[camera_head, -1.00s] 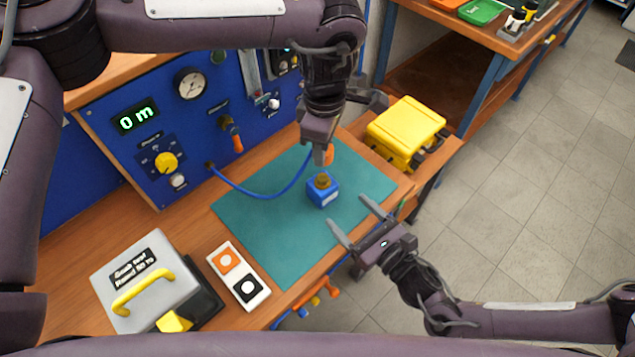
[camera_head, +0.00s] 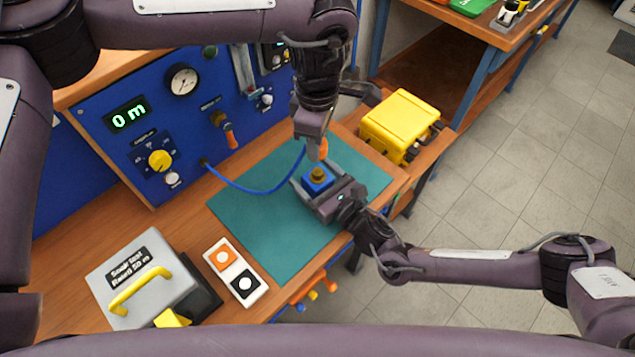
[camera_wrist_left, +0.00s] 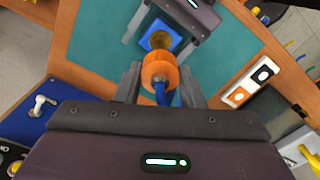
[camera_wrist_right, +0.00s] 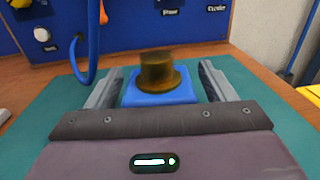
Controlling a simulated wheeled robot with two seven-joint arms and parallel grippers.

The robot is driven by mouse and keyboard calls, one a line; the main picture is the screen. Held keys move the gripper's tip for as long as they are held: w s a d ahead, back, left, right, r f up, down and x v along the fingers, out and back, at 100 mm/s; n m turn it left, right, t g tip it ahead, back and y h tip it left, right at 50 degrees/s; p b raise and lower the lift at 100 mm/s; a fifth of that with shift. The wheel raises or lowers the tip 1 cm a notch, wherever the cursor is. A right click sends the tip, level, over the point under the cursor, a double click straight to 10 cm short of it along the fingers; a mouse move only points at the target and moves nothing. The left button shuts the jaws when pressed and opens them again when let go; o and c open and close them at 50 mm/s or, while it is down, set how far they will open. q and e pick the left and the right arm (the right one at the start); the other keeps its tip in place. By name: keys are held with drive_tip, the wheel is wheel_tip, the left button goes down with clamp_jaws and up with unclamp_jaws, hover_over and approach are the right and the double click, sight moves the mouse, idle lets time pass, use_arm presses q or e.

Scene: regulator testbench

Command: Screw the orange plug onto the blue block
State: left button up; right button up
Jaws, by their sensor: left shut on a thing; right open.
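The blue block (camera_head: 317,184) sits on the teal mat (camera_head: 240,215), with a brass fitting (camera_head: 317,174) on top. It also shows in the right wrist view (camera_wrist_right: 158,99). My right gripper (camera_head: 311,180) is open, with one finger on each side of the block and visible gaps between. My left gripper (camera_head: 316,150) is shut on the orange plug (camera_wrist_left: 160,70), whose blue hose (camera_wrist_left: 160,93) trails from its back. The plug is in the air above and beside the brass fitting, apart from it.
The blue panel (camera_head: 190,130) with gauge and knobs stands behind the mat. A yellow case (camera_head: 400,125) is at the right. A grey box with a yellow handle (camera_head: 135,285) and a two-button plate (camera_head: 235,270) lie front left. The mat's left part is clear.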

drive_tip(key=shift+w+a, duration=0.15)
drive_tip(key=shift+w, duration=0.05)
drive_tip(key=c, duration=1.5)
use_arm(q)
hover_over(318, 172)
drive_tip(key=shift+f, duration=2.45)
use_arm(e)
drive_tip(key=shift+o, duration=0.2)
use_arm(q)
drive_tip(key=shift+f, duration=0.9)
drive_tip(key=shift+f, duration=0.55)
